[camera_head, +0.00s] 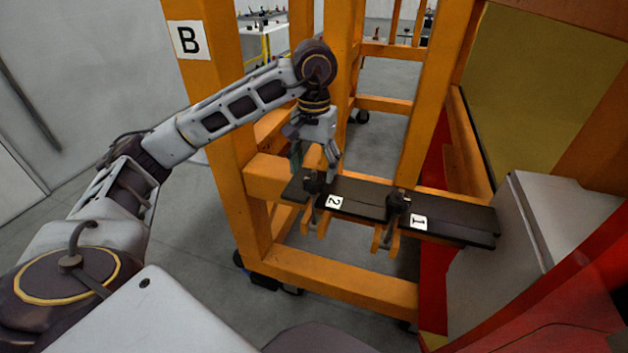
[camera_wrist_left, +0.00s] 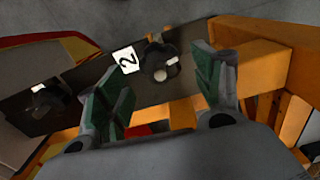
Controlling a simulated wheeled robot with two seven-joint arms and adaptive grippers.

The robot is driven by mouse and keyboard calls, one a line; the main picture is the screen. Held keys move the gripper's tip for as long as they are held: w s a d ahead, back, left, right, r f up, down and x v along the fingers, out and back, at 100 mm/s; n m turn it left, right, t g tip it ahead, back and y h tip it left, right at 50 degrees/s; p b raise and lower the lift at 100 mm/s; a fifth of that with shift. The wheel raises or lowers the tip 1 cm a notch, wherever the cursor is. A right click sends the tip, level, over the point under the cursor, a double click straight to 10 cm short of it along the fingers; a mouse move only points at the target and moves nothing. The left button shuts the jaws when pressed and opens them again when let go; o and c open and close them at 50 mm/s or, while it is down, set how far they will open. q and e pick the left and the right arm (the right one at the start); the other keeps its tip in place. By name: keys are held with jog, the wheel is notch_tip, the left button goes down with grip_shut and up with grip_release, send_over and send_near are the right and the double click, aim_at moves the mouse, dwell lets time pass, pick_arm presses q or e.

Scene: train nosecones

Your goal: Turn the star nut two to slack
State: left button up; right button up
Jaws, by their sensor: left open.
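Star nut two (camera_head: 313,184) is a dark knob on the black plate (camera_head: 455,226), next to the white label 2 (camera_head: 334,202). In the left wrist view the nut (camera_wrist_left: 160,66) sits beyond and between my fingertips, next to its label (camera_wrist_left: 125,60). My left gripper (camera_head: 314,166) is open, just above and behind the nut; in the left wrist view its green-padded fingers (camera_wrist_left: 160,82) stand apart with nothing between them. I cannot tell whether a finger touches the nut. My right gripper is not in view.
Star nut one (camera_head: 398,201) stands to the right on the same plate by label 1 (camera_head: 419,222). Orange frame posts (camera_head: 215,110) marked B rise close to my left arm. A grey box (camera_head: 520,245) and red panel stand at the right.

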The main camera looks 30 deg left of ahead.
aim_at(314, 179)
pick_arm(q)
jog(key=shift+f+b, duration=0.3)
jog(key=shift+f, duration=1.65)
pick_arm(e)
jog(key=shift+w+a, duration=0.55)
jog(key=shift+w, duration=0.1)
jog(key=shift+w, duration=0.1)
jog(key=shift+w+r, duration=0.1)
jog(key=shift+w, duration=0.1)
pick_arm(q)
jog(key=c, duration=1)
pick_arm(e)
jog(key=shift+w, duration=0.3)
